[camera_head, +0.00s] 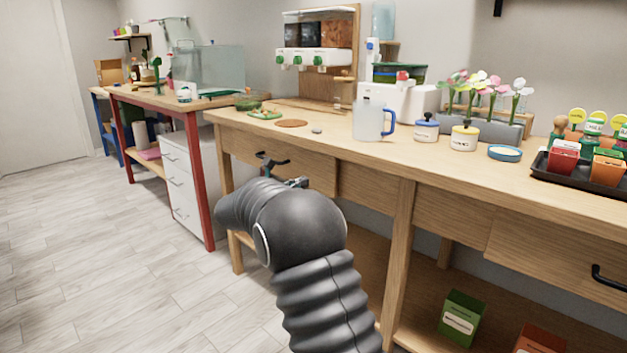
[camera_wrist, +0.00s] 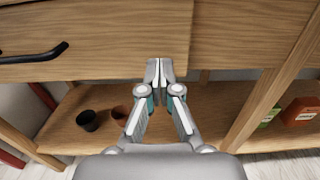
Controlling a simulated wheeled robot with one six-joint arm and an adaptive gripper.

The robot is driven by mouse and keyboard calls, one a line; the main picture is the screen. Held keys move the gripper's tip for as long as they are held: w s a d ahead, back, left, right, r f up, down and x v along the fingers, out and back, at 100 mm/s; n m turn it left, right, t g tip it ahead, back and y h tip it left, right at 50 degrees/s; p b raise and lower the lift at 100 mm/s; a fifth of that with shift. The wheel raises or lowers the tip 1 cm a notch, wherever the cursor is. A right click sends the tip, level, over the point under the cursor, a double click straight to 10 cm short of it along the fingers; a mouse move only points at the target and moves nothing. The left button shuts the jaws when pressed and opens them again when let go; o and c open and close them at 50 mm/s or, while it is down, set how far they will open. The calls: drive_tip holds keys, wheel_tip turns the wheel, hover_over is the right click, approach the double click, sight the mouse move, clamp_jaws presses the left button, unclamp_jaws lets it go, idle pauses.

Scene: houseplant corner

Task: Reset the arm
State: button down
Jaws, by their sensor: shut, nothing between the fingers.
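My gripper (camera_wrist: 159,72) is shut and empty in the wrist view. Its fingertips meet in front of the wooden drawer front (camera_wrist: 100,35) of the workbench; I cannot tell whether they touch it. In the head view my black arm reaches up from the bottom toward the bench's left drawer. It hides most of the gripper there. The drawer's black handle (camera_wrist: 35,54) is left of the fingers, and the handle also shows in the head view (camera_head: 272,161).
The bench top (camera_head: 330,150) holds a clear jug (camera_head: 368,120), two lidded jars and a dark tray (camera_head: 570,179). Two small dark pots (camera_wrist: 88,120) stand on the lower shelf. A green box (camera_head: 461,318) stands there too. The floor on the left is clear.

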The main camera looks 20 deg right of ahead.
drive_tip(key=v, duration=0.7)
drive_tip(key=s+f+m+g+y, duration=0.3)
drive_tip(key=s+f+m, duration=0.15)
drive_tip(key=f, duration=0.55)
drive_tip(key=s+f+m+g+y, duration=0.35)
drive_tip(key=s+m, duration=0.25)
drive_tip(key=s, duration=0.4)
drive_tip(key=s+r+m+t+y, duration=0.1)
drive_tip(key=s+r+m+y, duration=0.1)
drive_tip(key=s, duration=0.8)
drive_tip(key=s+a+r+m+t+y, duration=0.1)
drive_tip(key=s+r+m+y, duration=0.1)
drive_tip(key=s+m+y, duration=0.2)
drive_tip(key=s+r+m+t+y, duration=0.1)
drive_tip(key=s+m, duration=0.6)
drive_tip(key=s, duration=0.9)
drive_tip(key=shift+s+a+r+y, duration=0.25)
drive_tip(key=shift+a+r+y, duration=0.15)
drive_tip(key=shift+r+y, duration=0.6)
drive_tip(key=shift+d+f, duration=0.1)
drive_tip(key=shift+f, duration=0.1)
